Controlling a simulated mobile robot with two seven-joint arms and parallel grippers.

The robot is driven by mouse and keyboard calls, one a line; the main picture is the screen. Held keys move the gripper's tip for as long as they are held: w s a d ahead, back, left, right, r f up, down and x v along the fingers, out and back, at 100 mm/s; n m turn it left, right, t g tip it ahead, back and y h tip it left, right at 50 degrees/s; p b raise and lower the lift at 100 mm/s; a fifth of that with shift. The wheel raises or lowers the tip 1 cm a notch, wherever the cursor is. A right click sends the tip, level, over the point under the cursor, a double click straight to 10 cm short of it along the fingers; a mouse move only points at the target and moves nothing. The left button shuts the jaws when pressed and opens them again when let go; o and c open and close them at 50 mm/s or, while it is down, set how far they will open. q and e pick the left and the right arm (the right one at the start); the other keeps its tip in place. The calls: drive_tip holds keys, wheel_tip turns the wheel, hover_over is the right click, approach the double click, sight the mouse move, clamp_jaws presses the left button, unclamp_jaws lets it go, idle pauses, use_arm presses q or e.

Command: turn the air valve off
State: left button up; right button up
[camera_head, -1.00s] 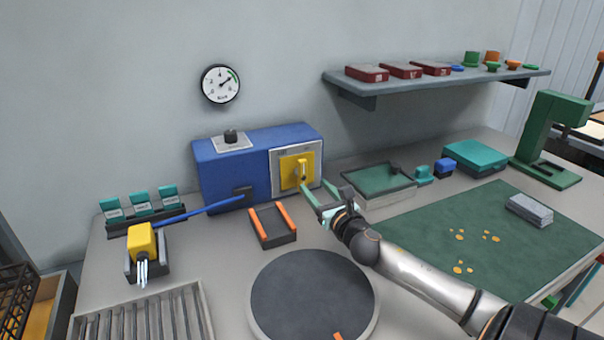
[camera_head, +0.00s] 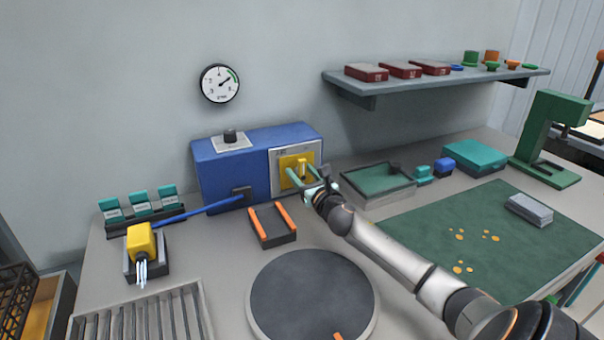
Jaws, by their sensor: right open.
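The air valve is a yellow handle (camera_head: 302,168) on a yellow plate with a pale metal surround (camera_head: 282,158), on the front of a blue box (camera_head: 233,172). The handle looks upright. My right gripper (camera_head: 302,174) is open, its green fingers on either side of the handle's lower part. I cannot tell whether they touch it. A round pressure gauge (camera_head: 220,84) hangs on the wall above, its needle pointing up and right. My left gripper is not in view.
A black knob (camera_head: 230,136) tops the blue box. A blue hose (camera_head: 205,209) runs left to a yellow tool (camera_head: 141,240). An orange-railed holder (camera_head: 272,226), a round dark turntable (camera_head: 313,294) and a green tray (camera_head: 376,183) stand nearby. A shelf (camera_head: 440,82) overhangs at right.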

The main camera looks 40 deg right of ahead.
clamp_jaws()
idle(0.3)
idle(0.5)
drive_tip(key=m+p, duration=0.1)
drive_tip(key=m, duration=0.3)
drive_tip(key=shift+d, duration=0.2)
drive_tip(key=m, duration=0.4)
drive_tip(key=shift+s+d+f+m+p, duration=0.1)
drive_tip(key=shift+d+m+p, duration=0.05)
drive_tip(key=shift+m+p, duration=0.2)
drive_tip(key=m, duration=0.4)
drive_tip(key=shift+d+f+p, duration=0.1)
drive_tip(key=shift+f+p, duration=0.05)
drive_tip(key=shift+p, duration=0.2)
drive_tip(key=m, duration=0.3)
drive_tip(key=m+p, duration=0.1)
drive_tip(key=m, duration=0.1)
drive_tip(key=shift+f, duration=0.25)
drive_tip(key=shift+m, duration=0.25)
